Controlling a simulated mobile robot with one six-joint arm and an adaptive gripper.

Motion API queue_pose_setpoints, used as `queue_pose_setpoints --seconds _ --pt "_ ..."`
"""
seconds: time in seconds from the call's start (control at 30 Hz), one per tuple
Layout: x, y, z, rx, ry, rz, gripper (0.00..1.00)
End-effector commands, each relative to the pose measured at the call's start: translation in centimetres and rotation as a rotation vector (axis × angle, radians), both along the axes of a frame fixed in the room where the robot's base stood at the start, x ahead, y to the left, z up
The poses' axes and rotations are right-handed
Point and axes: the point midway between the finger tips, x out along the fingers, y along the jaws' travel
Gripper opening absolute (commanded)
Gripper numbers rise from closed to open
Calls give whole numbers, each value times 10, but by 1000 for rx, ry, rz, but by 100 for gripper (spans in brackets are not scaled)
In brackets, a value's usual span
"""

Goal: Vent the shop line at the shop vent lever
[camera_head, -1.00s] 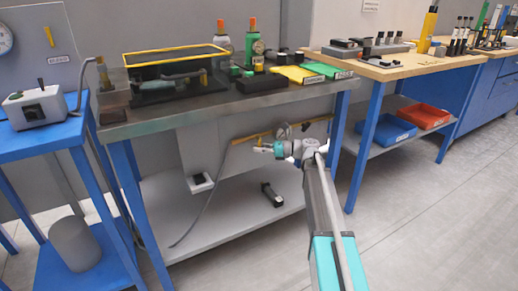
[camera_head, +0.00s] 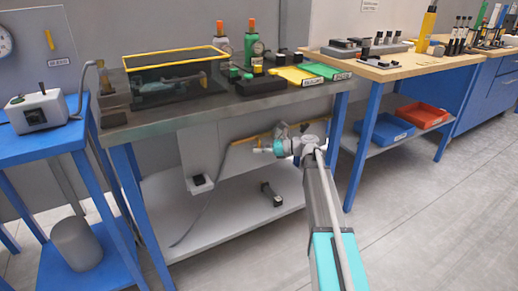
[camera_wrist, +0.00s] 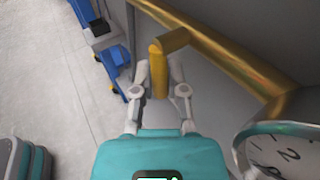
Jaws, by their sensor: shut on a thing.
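A yellow lever handle (camera_wrist: 158,72) stands between my gripper's two fingers in the wrist view, with both fingertips close against its sides. My gripper (camera_wrist: 158,85) is shut on this lever. The lever joins a brass-coloured pipe (camera_wrist: 225,62) on the grey wall behind. In the head view my gripper (camera_head: 262,150) is below the steel bench top, in front of the yellow pipe (camera_head: 245,140). The lever is too small to make out there.
A round gauge (camera_wrist: 278,150) is close at the lower right of the wrist view. The steel bench top (camera_head: 225,112) overhangs my gripper, and a grey lower shelf (camera_head: 220,215) lies beneath it. A blue table (camera_head: 70,133) stands left. The floor right is clear.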

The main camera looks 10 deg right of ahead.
Motion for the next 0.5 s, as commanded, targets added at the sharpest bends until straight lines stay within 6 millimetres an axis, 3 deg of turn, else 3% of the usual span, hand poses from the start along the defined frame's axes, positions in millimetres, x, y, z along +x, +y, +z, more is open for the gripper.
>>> queue_pose_setpoints --seconds 0.03,0.07,0.23,0.5 --pt "0 0 0 0 0 -1 0" --pt "1 0 0 0 0 -1 23" --pt "0 0 0 0 0 -1 53" --pt "0 0 0 0 0 -1 53"
